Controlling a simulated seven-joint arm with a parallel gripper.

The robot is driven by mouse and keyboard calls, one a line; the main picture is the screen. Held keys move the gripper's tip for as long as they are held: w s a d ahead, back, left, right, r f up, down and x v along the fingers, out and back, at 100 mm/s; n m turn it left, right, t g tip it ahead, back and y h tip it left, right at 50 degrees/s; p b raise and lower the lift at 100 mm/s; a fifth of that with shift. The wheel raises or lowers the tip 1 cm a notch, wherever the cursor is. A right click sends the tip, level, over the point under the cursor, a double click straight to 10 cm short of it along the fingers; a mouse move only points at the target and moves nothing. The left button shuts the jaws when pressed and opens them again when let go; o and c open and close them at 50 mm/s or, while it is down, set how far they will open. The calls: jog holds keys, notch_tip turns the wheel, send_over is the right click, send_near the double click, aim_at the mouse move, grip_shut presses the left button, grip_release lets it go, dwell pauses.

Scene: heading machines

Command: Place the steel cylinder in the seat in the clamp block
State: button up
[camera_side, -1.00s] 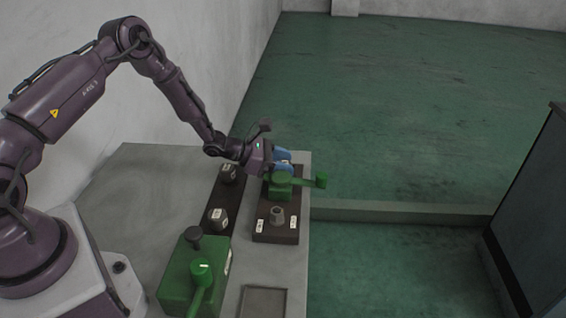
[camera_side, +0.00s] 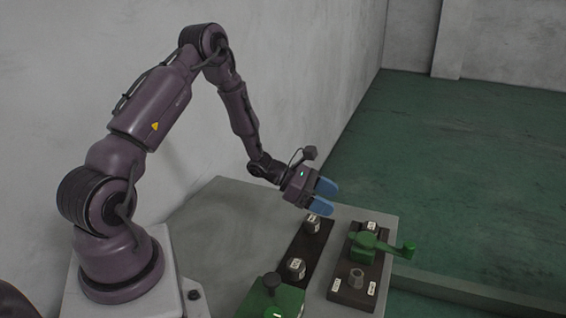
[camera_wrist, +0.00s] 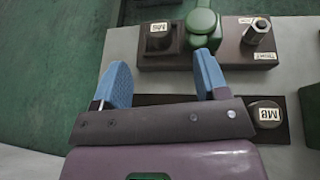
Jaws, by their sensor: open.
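My gripper (camera_side: 320,195) is open and empty between its blue fingers, above and just beyond the far end of the dark rack. In the wrist view, my gripper (camera_wrist: 162,85) has its fingers spread wide. The green clamp (camera_side: 368,241) sits mid-way on a dark base, its handle pointing right; the clamp (camera_wrist: 203,30) also shows in the wrist view. A grey faceted steel piece (camera_side: 357,278) stands upright on that base, near side. I cannot tell surely which piece is the steel cylinder. A small pale metal bit (camera_wrist: 98,104) shows by the left finger, unclear what.
The dark rack (camera_side: 306,246) holds two labelled dark pieces, the far one (camera_side: 312,224) and near one (camera_side: 296,268). A green machine (camera_side: 272,298) stands at the near end. The grey table is clear left of the rack.

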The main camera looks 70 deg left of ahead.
jog(key=s+d+r+m+g, duration=0.3)
jog(key=s+d+r+m, duration=0.1)
jog(key=d+r+m, duration=0.25)
jog(key=s+d+r+m+g, duration=0.3)
jog(key=d+r+m+g, duration=0.15)
jog(key=r+m, duration=0.3)
jog(key=s+r+m+t+y, duration=0.2)
jog(key=s+r+m+y, duration=0.6)
jog(key=s+m, duration=0.6)
jog(key=v, duration=0.3)
jog(key=shift+s, duration=0.3)
jog(key=shift+f, duration=0.15)
jog(key=shift+c, duration=0.2)
